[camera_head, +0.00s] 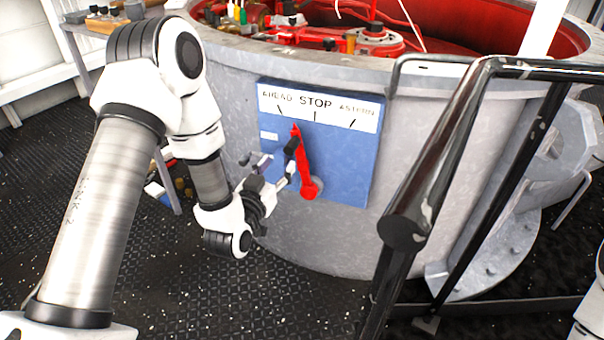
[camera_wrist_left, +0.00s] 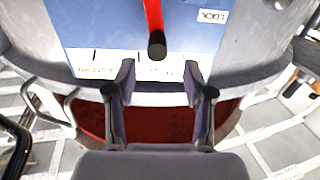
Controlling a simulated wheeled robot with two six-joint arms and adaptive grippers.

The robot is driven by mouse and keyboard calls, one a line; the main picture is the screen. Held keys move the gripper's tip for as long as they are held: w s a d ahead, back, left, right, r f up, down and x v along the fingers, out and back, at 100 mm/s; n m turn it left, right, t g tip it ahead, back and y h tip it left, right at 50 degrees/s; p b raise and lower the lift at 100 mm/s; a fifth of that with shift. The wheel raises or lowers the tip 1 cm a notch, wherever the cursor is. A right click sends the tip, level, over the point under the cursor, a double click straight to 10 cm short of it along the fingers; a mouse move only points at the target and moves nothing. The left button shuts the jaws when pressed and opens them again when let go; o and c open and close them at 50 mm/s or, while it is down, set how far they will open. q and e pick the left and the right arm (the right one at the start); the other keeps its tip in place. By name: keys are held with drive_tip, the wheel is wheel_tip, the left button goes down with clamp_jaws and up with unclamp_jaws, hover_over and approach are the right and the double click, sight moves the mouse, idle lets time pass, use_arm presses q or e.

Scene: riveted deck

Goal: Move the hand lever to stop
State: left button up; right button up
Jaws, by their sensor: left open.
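The hand lever (camera_head: 304,165) is a red bar on a blue panel (camera_head: 346,165). It leans left of upright, its top between the AHEAD and STOP marks on the white scale (camera_head: 318,106). A black knob sits near its upper end; it shows in the left wrist view (camera_wrist_left: 156,45). My left gripper (camera_head: 270,170) is open just left of the lever in the head view. In the left wrist view its fingers (camera_wrist_left: 158,80) stand apart, with the knob beyond them between their lines, apparently not gripped. My right gripper is out of view.
A grey round housing (camera_head: 330,245) carries the panel; red machinery (camera_head: 370,38) lies inside it. A dark metal handrail (camera_head: 440,150) stands close on the right. A bench (camera_head: 95,28) is at the back left. The riveted floor (camera_head: 200,300) in front is clear.

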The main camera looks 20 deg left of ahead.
sight(286, 155)
use_arm(q)
drive_tip(key=shift+w+d+r, duration=0.1)
drive_tip(key=shift+w+r, duration=0.05)
drive_tip(key=shift+w, duration=0.25)
drive_tip(key=w, duration=0.4)
drive_tip(key=w+b, duration=0.1)
drive_tip(key=w, duration=0.2)
drive_tip(key=shift+a, duration=0.3)
clamp_jaws()
